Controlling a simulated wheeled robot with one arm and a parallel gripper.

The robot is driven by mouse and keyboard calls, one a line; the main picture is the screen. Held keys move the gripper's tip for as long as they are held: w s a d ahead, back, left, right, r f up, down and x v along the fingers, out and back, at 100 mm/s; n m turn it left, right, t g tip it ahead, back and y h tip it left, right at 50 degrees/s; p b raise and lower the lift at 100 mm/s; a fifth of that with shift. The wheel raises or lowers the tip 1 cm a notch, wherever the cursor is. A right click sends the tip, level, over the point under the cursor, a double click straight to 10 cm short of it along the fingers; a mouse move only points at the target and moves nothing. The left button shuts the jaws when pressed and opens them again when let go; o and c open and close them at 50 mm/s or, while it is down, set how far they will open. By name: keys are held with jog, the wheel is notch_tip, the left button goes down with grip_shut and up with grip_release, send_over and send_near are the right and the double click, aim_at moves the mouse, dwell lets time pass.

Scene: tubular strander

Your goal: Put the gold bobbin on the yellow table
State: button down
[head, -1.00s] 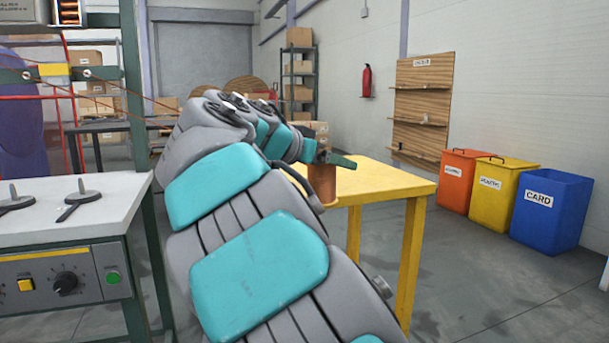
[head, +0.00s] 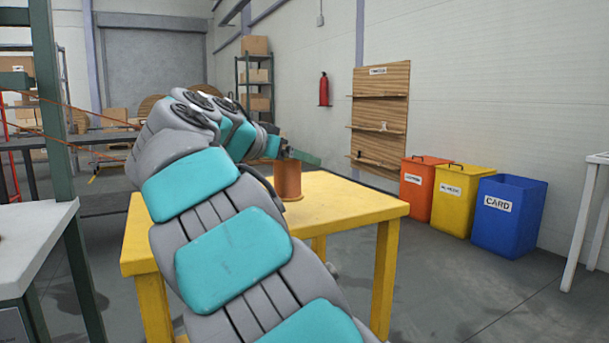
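The gold bobbin (head: 288,181), copper-gold in colour, hangs upright beneath my gripper (head: 291,156) in the middle of the head view. My gripper is shut on its upper end; the fingers are small and partly hidden by my arm. The bobbin shows in front of the top of the yellow table (head: 350,204). I cannot tell whether its lower flange touches the tabletop or is a little above it. My arm covers the left middle part of the table.
The visible right part of the tabletop is bare. A white-topped bench (head: 38,245) with a green post stands at the left. Orange (head: 424,190), yellow (head: 460,195) and blue (head: 508,217) bins stand along the right wall. A white table (head: 590,215) is at the right edge.

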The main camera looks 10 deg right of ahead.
jog(key=shift+w+a+p+x, duration=0.1)
jog(key=shift+w+a+x, duration=0.15)
jog(key=shift+x, duration=1.8)
jog(key=shift+w+a+p+x, duration=0.15)
jog(key=shift+w+a+x, duration=0.15)
jog(key=shift+x, duration=1.7)
jog(key=shift+w+a+p+x, duration=0.1)
jog(key=shift+w+a+x, duration=0.15)
jog(key=shift+x, duration=1.8)
jog(key=shift+f, duration=0.15)
grip_release()
jog(key=v, duration=1.2)
